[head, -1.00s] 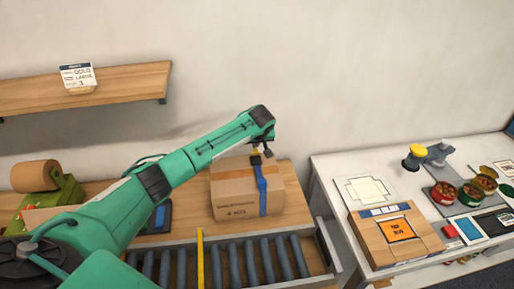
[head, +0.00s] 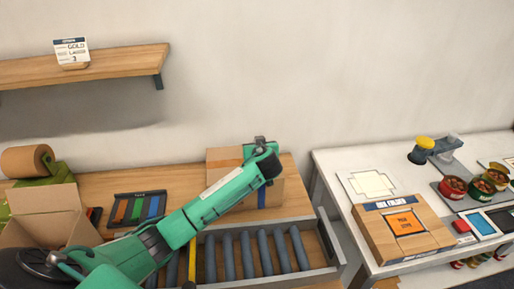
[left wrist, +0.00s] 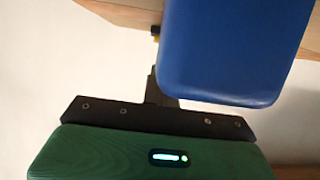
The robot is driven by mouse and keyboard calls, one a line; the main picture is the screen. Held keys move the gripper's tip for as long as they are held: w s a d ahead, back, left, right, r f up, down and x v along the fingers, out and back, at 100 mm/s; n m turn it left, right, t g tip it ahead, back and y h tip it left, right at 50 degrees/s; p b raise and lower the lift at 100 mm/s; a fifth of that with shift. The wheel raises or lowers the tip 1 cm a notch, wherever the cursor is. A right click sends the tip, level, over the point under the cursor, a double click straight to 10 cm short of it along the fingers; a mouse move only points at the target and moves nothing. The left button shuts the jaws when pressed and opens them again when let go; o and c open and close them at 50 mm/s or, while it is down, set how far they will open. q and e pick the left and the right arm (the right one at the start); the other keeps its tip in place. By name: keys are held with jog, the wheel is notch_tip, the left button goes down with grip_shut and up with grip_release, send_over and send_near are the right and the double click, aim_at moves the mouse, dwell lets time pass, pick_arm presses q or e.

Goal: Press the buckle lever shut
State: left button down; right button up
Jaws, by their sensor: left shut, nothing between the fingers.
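The cardboard box (head: 224,157) stands on the wooden bench, largely hidden behind my left arm. A blue strap (head: 262,196) runs down its front face. My left gripper (head: 260,143) is at the box's top, small and mostly covered by my wrist; it is shut with nothing in it. In the left wrist view the gripper's dark bar and finger (left wrist: 158,88) are seen close up, beside a large blue rounded piece (left wrist: 235,50). I cannot tell if this piece is the buckle lever, or whether the finger touches it. My right gripper is out of view.
A roller conveyor (head: 333,262) lies in front of the box. An open carton (head: 48,215) and a rack of coloured straps (head: 138,193) stand to the left. A white table (head: 330,163) with a wooden box, cans and tools is at right. A shelf (head: 110,67) hangs above.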

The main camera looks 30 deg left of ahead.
pick_arm(q)
jog(key=shift+a, duration=0.1)
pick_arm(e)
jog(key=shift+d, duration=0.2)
pick_arm(q)
jog(key=shift+w, duration=0.1)
jog(key=shift+w+a+f+b, duration=0.1)
jog(key=shift+w+a+b, duration=0.3)
jog(key=shift+w+b, duration=0.15)
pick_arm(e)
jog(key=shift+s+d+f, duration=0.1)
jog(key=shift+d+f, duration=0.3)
